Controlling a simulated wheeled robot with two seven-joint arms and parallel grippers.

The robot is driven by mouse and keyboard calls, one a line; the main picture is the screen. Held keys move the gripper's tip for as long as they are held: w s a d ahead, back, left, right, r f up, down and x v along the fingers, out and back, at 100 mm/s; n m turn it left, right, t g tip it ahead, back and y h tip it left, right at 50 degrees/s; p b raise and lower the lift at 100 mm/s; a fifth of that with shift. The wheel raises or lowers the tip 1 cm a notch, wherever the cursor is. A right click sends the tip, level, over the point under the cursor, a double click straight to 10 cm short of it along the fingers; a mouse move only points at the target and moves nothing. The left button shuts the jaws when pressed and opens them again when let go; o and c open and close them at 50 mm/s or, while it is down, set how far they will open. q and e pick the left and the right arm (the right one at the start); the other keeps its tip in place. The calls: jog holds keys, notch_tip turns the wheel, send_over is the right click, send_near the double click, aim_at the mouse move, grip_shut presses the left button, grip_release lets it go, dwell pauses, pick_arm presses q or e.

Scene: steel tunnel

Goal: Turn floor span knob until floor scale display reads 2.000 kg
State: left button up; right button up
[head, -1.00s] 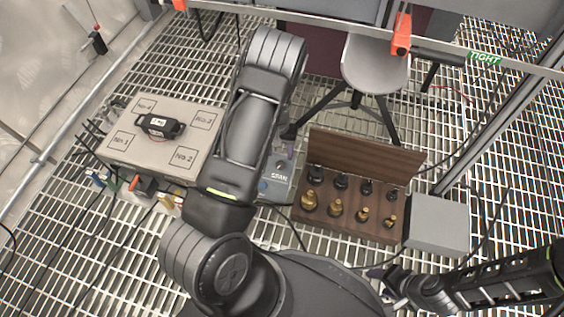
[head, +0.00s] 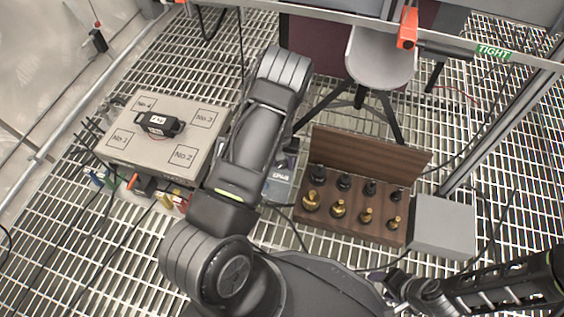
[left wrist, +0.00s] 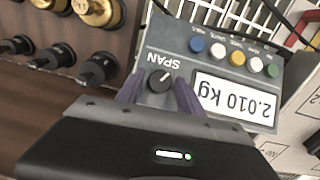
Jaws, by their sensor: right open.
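The floor scale's grey control panel (left wrist: 185,45) fills the middle of the left wrist view, seen upside down. Its black SPAN knob (left wrist: 160,80) has a white pointer mark. The floor scale display (left wrist: 235,98) reads 2.010 kg. My left gripper (left wrist: 160,84) has its two purple fingers on either side of the knob, with a thin gap seeming to show around it. In the head view part of the panel (head: 281,186) shows; my left arm hides the knob, display and fingers. My right gripper (head: 394,284) is open and empty at the lower right, its fingertips barely visible.
A wooden case (head: 340,222) of brass and black weights stands right of the panel, beside a grey box (head: 444,226). The scale platform (head: 190,112) at left carries a small black device (head: 160,124). A grey stool (head: 380,62) stands behind. Cables cross the grating floor.

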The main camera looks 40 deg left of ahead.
pick_arm(q)
grip_shut()
dwell(0.3)
jog(key=shift+s+a+f+n+t+h+b, duration=0.15)
jog(key=shift+n+t+h+b, duration=0.15)
jog(key=shift+n+h+b, duration=0.55)
jog(key=shift+n, duration=0.45)
jog(key=shift+o, duration=1.1)
grip_release()
